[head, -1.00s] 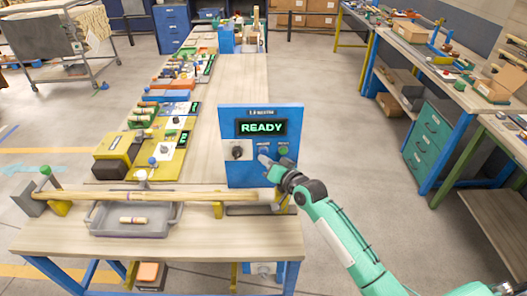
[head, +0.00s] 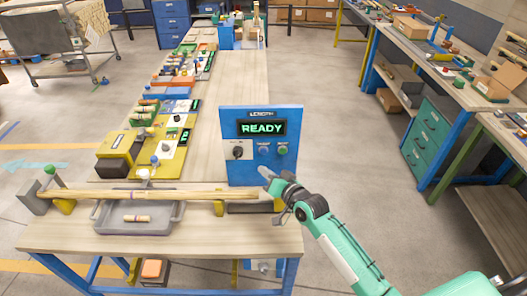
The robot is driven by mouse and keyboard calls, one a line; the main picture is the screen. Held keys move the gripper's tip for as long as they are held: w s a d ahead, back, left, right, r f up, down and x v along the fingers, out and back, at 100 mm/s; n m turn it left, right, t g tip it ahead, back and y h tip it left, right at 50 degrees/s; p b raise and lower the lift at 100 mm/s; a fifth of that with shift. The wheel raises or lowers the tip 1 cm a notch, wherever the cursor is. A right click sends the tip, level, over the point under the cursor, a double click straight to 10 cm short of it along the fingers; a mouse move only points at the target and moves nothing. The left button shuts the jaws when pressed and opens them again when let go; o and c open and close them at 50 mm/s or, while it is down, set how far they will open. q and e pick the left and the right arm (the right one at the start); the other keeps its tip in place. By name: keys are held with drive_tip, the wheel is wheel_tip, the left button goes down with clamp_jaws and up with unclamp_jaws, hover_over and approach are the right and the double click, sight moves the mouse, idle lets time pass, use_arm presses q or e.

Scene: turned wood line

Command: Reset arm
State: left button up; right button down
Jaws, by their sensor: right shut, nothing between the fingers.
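My right arm comes in from the lower right in the head view. My right gripper (head: 266,174) is shut and empty, in front of the lower part of the blue control panel (head: 236,170). The panel's display (head: 262,128) reads READY. Below it are a dark knob (head: 238,152), a blue button (head: 263,149) and a green button (head: 283,149), all uncovered. The gripper tip is a little below the blue button. My left gripper is not in view.
A long wooden rod (head: 120,194) lies across supports on the near table (head: 210,240), above a grey tray (head: 165,227) holding a short wooden piece (head: 137,218). A yellow device (head: 121,150) stands behind. Benches line the right; floor between is clear.

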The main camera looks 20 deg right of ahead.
idle(0.5)
drive_tip(key=s+a+f+n+g+h, duration=0.1)
drive_tip(key=s+f+n+g, duration=0.2)
drive_tip(key=s, duration=0.5)
drive_tip(key=s+a+f+n+g+h, duration=0.1)
drive_tip(key=s+f+g, duration=0.25)
drive_tip(key=s, duration=0.45)
drive_tip(key=s+d+f+n+g+h, duration=0.1)
drive_tip(key=s+d+g+h, duration=0.15)
drive_tip(key=s, duration=0.75)
drive_tip(key=s+d+g+h, duration=0.1)
drive_tip(key=s+d+g, duration=0.2)
drive_tip(key=s, duration=0.7)
wheel_tip(320, 180, down, 36)
drive_tip(key=s+r+g+b, duration=0.1)
drive_tip(key=s+b, duration=0.1)
drive_tip(key=b, duration=0.1)
drive_tip(key=s+d+f+b, duration=0.1)
drive_tip(key=s+f, duration=0.8)
drive_tip(key=f, duration=0.1)
drive_tip(key=s+d+f+g, duration=0.1)
drive_tip(key=s+d+f, duration=0.1)
drive_tip(key=s+f, duration=0.7)
drive_tip(key=shift+d+f+n+g+b, duration=0.3)
drive_tip(key=shift+f+b, duration=0.1)
drive_tip(key=shift+f, duration=0.45)
drive_tip(key=shift+h, duration=0.25)
